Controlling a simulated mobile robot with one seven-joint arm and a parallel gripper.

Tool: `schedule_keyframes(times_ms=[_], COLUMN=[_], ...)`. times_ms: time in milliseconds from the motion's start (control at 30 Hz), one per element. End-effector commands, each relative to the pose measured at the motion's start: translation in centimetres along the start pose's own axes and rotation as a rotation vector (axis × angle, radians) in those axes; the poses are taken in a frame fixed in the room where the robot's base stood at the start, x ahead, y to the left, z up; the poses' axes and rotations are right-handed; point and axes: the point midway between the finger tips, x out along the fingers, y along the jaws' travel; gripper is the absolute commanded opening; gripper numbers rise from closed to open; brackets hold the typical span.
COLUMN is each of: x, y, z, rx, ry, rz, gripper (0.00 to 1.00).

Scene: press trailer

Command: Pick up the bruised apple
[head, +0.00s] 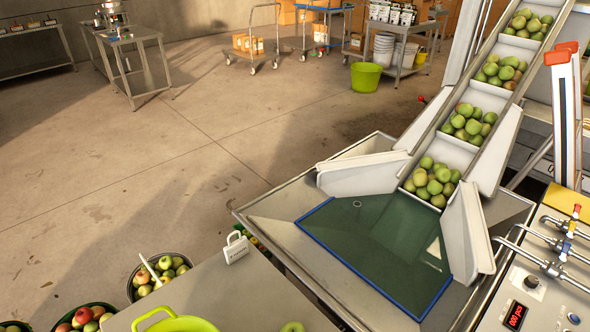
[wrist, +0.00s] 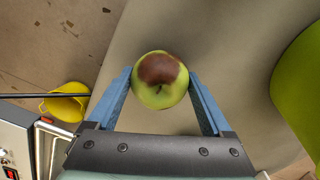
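The bruised apple (wrist: 160,80) is green with a large brown patch on its upper side and a dark stem hollow. In the wrist view it lies over the grey tabletop, between the tips of my gripper (wrist: 161,78). The two blue fingers are spread wide, one on each side of the apple; a firm squeeze is not visible. In the head view a green apple (head: 292,327) shows at the bottom edge on the steel table, mostly cut off. My gripper is not visible in the head view.
Bowls of apples (head: 160,272) stand lower left. A chute (head: 458,153) holding green apples slopes to a green-floored tray (head: 375,250).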

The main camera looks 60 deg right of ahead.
Motion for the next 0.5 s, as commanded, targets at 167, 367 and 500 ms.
schedule_keyframes(times_ms=[167, 367, 500], x=[-0.03, -0.06, -0.13], y=[0.0, -0.02, -0.03], z=[-0.02, -0.04, -0.05], rx=[0.0, 0.0, 0.0], ry=[0.0, 0.001, 0.001], rz=[0.0, -0.001, -0.001], gripper=[0.42, 0.19, 0.19])
